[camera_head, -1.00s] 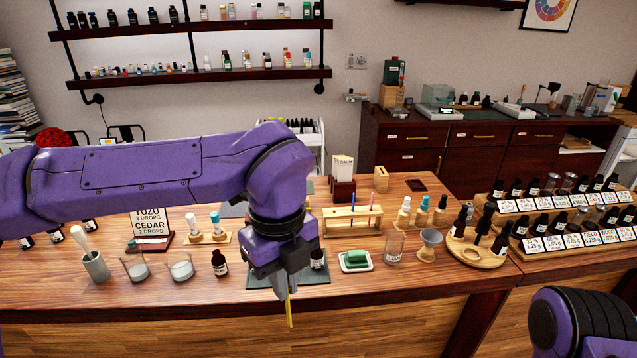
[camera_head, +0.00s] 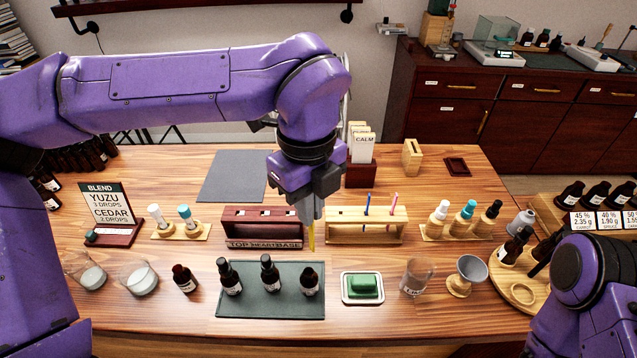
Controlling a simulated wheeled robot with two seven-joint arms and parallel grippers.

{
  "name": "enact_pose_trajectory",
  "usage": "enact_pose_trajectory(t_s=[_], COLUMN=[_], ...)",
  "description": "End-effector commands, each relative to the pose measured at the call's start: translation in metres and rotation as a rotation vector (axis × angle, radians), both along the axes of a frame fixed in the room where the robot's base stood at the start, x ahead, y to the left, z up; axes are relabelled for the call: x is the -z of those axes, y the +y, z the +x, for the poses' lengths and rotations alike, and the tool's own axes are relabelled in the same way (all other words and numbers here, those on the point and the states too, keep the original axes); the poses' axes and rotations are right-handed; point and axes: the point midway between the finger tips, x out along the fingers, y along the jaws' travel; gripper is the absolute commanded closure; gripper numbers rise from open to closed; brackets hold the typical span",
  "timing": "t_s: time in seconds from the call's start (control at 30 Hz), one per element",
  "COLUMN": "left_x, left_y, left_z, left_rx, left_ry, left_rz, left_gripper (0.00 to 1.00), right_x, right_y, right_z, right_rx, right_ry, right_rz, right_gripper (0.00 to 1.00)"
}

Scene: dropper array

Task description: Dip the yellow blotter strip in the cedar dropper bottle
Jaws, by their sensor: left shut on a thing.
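My left gripper (camera_head: 311,212) is shut on the yellow blotter strip (camera_head: 311,237), which hangs point down. The strip shows in front of the gap between the dark red rack and the light wooden rack, above the back edge of the mat in the picture. Three dark bottles stand on the grey mat: a left one (camera_head: 230,278), a middle one (camera_head: 269,275) and a right one (camera_head: 309,283), just below the strip in the picture. Another dark bottle (camera_head: 185,279) stands left of the mat. Their labels are too small to tell which is cedar. My right gripper is out of view.
The dark red rack (camera_head: 263,243) reads TOP HEART BASE. The wooden rack (camera_head: 340,232) holds a blue and a pink strip. A sign (camera_head: 106,204) names yuzu and cedar. A green block in a dish (camera_head: 362,288), a glass beaker (camera_head: 416,278) and a funnel (camera_head: 467,275) stand right.

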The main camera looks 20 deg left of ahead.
Motion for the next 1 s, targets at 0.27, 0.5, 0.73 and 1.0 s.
enact_pose_trajectory(t_s=[0.27, 0.5, 0.73, 1.0], left_x=[0.0, 0.024, 0.043, 0.041], left_y=[0.001, 0.002, 0.002, 0.002], left_z=[0.0, 0.009, 0.009, 0.009], left_rx=[0.008, 0.022, 0.022, 0.022], left_ry=[0.0, 0.009, 0.009, 0.009], left_rz=[0.0, 0.0, 0.0, -0.001], left_gripper=[1.0, 1.0, 1.0, 1.0], right_x=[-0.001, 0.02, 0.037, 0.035], right_y=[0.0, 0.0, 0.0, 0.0], right_z=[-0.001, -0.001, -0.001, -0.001], right_rx=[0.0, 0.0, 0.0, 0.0], right_ry=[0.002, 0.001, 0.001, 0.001], right_rz=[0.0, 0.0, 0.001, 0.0], right_gripper=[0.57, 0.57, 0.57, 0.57])
